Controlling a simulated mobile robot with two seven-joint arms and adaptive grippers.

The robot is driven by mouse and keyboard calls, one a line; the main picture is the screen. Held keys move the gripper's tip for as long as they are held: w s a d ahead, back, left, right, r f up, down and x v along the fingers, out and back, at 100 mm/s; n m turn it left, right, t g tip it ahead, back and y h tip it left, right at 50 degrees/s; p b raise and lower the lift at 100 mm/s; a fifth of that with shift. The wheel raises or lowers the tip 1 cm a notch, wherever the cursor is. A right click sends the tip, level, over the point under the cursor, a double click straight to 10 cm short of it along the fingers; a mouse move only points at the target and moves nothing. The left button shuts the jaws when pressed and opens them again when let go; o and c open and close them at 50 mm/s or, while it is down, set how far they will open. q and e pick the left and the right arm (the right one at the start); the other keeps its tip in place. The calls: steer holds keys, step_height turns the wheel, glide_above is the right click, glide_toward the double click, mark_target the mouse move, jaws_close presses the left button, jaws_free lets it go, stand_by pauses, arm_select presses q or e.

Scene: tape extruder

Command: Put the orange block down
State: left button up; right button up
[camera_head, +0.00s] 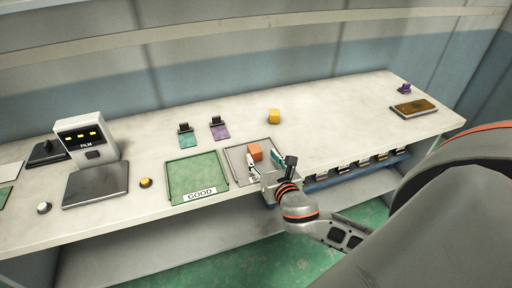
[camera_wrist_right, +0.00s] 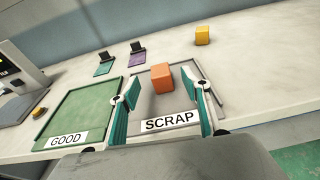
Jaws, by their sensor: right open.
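The orange block (camera_head: 255,153) appears to rest in the grey tray labelled SCRAP (camera_head: 236,162). In the right wrist view the orange block (camera_wrist_right: 161,78) sits toward the far part of the SCRAP tray (camera_wrist_right: 143,101). My right gripper (camera_wrist_right: 160,88) is open, its teal fingers apart to the left and right of the block's line, with a gap on each side. In the head view my right gripper (camera_head: 257,167) is over the tray, at the near side of the block. My left gripper is not in view.
A green tray labelled GOOD (camera_head: 197,172) lies left of the SCRAP tray. A yellow block (camera_head: 274,116) stands behind to the right. Teal (camera_head: 185,137) and purple (camera_head: 219,130) items lie behind the trays. The table to the right is mostly clear.

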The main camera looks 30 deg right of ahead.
mark_target(257, 155)
steer(key=shift+w+r+p, duration=0.3)
steer(key=shift+w+p, duration=0.05)
steer(key=shift+w+f+n+g+y+p, duration=0.15)
steer(key=shift+f+n+g+y+p, duration=0.2)
steer(key=shift+g, duration=0.35)
steer(key=shift+w+f, duration=0.35)
steer(key=shift+x, duration=0.85)
steer(key=x, duration=0.2)
steer(key=f+b+x, duration=0.1)
steer(key=x, duration=0.1)
steer(key=shift+s+d, duration=0.1)
steer(key=shift+d, duration=0.05)
steer(key=shift+w+d+f, duration=0.1)
steer(key=shift+w+f, duration=0.1)
steer(key=shift+w, duration=0.25)
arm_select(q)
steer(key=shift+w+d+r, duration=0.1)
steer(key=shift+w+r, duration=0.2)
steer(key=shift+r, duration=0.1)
